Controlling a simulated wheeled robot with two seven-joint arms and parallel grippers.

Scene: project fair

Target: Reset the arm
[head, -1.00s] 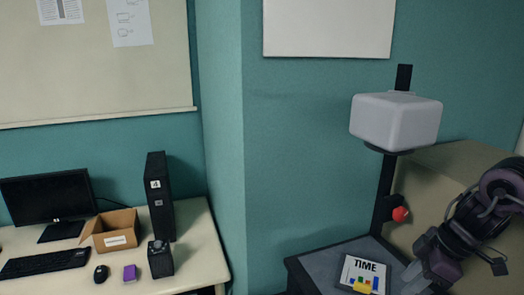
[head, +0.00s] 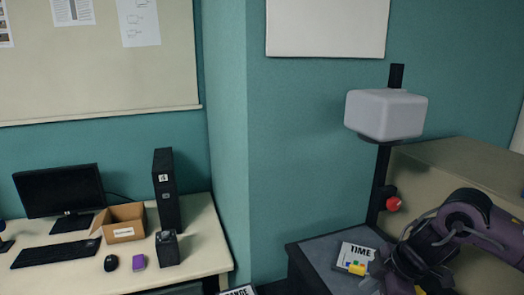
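In the head view, my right arm comes in from the right edge, over the dark-topped stand. My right gripper (head: 386,284) is low at the right, near a card marked TIME (head: 355,257). Its fingertips are partly cut off by the frame's bottom, so its opening is unclear. A red knob (head: 393,204) sits on a black post (head: 380,185) just above and behind my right arm. A white rounded box (head: 386,115) is on the same post, higher up. My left gripper is out of view.
At left, a desk (head: 195,255) holds a monitor (head: 60,190), keyboard (head: 55,253), mouse (head: 111,262), open cardboard box (head: 124,232), purple block (head: 138,261), small dark box (head: 167,248) and black tower (head: 166,190). A tan panel (head: 440,185) stands behind my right arm. A teal wall corner lies between.

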